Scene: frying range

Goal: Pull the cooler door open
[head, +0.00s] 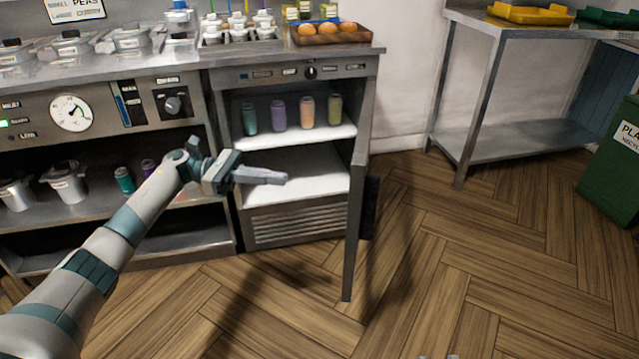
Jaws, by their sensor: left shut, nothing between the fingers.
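The cooler (297,228) stands under the counter near the middle of the head view. Its door (356,225) is swung wide open on the right side and is seen nearly edge-on. Inside, several coloured cans (279,114) stand on the upper white shelf, and the lower shelf (325,178) looks bare. My left gripper (284,178) is shut and empty, in front of the cooler opening and left of the door, apart from it. A dark piece (371,207), perhaps the handle, shows on the door's far side.
The counter above holds a tray of orange round items (332,33), bottles and metal pans. Open shelves with metal pots (66,182) lie left of the cooler. A steel table (520,140) and a green bin (615,160) stand at right. The wooden floor right of the door is clear.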

